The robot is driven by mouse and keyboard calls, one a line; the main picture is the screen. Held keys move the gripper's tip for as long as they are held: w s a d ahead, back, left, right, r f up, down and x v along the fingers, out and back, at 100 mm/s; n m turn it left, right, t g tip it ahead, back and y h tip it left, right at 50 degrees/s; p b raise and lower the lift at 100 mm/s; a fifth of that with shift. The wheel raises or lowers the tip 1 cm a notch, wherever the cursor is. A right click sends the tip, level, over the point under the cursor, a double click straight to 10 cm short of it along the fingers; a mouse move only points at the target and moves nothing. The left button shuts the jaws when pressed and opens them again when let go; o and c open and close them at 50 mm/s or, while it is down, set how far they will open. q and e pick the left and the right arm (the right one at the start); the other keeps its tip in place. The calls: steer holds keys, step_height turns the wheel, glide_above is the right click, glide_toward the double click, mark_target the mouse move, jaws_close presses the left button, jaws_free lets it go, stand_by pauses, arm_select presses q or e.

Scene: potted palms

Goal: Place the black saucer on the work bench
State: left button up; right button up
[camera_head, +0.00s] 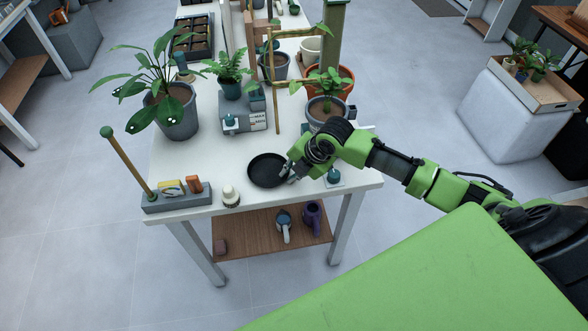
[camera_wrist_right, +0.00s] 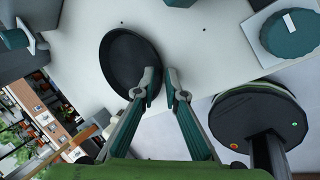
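The black saucer (camera_head: 264,171) is a round, shallow dish near the front of the white work bench (camera_head: 225,178). It looks flat on the bench top, and it also shows in the right wrist view (camera_wrist_right: 122,62). My right gripper (camera_head: 290,171) is at the saucer's right edge. In the right wrist view my right gripper's fingertips (camera_wrist_right: 162,76) are a little apart, one over the saucer's rim and the other just outside it. I see a gap between them and no firm grip on the rim. My left gripper is in neither view.
Behind the saucer stand a small device (camera_head: 244,118), a fern pot (camera_head: 230,88), a large leafy plant (camera_head: 171,110) and a potted seedling (camera_head: 325,108). A teal item (camera_head: 333,176) lies right of my gripper.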

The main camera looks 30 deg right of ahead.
steer(key=b+v, duration=0.1)
steer(key=v, duration=1.1)
